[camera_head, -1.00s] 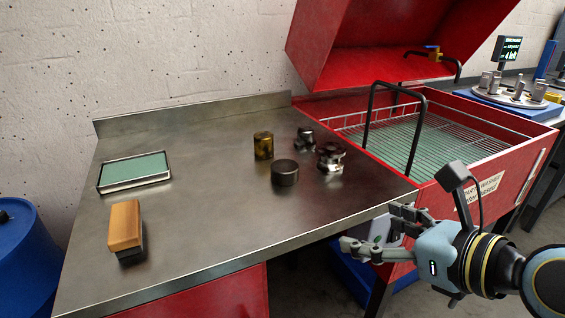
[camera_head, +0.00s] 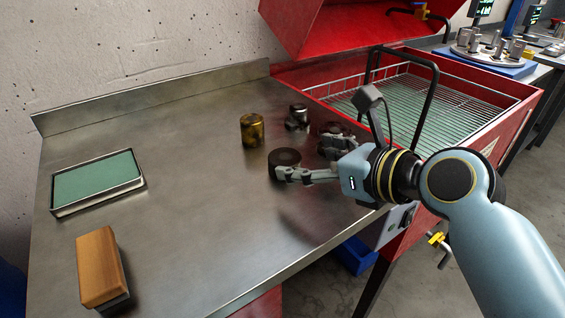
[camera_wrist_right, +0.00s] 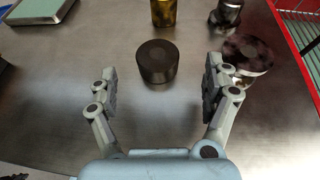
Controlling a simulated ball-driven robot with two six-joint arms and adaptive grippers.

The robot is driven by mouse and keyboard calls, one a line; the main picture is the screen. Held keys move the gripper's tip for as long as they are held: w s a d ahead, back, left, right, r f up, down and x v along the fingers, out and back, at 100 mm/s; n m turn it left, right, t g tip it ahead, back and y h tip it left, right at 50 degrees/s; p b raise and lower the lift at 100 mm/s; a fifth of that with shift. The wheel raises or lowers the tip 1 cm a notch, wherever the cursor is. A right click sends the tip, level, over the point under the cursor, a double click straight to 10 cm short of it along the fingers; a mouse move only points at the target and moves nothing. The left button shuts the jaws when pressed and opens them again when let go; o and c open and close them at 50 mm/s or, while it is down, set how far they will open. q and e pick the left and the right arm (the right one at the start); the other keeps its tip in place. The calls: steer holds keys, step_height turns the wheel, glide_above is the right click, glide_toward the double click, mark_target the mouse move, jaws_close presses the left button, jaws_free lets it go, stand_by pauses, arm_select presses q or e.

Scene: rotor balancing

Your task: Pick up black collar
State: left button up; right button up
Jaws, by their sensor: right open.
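The black collar (camera_head: 284,160) is a short dark cylinder standing on the steel bench (camera_head: 190,215). In the right wrist view the collar (camera_wrist_right: 157,61) stands upright ahead of my right gripper (camera_wrist_right: 158,88), roughly centred between its two fingers. My right gripper (camera_head: 305,163) is open and empty, low over the bench. In the head view its near finger overlaps the collar's lower edge; I cannot tell if they touch. My left gripper is not in view.
A brass cylinder (camera_head: 252,130), a dark metal part (camera_head: 298,117) and a shiny stepped part (camera_head: 334,132) stand close by. The shiny part (camera_wrist_right: 247,55) is just beyond my right finger. A green-lined tray (camera_head: 97,182) and a wooden-topped brush (camera_head: 99,268) are left. A red wash basin (camera_head: 500,115) is right.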

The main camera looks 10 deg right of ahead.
mark_target(288, 158)
steer(key=shift+w+a+f, duration=0.15)
steer(key=shift+w+a, duration=0.05)
steer(key=shift+w, duration=0.1)
steer(key=x, duration=0.4)
steer(key=shift+a+f+b, duration=0.25)
steer(key=shift+f+b, duration=0.1)
steer(key=shift+b, duration=0.05)
steer(key=shift+w+a+f, duration=0.1)
steer(key=shift+w, duration=0.1)
steer(key=c, duration=0.6)
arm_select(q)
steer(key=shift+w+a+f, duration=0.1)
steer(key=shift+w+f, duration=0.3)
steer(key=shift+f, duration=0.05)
arm_select(e)
jaws_close()
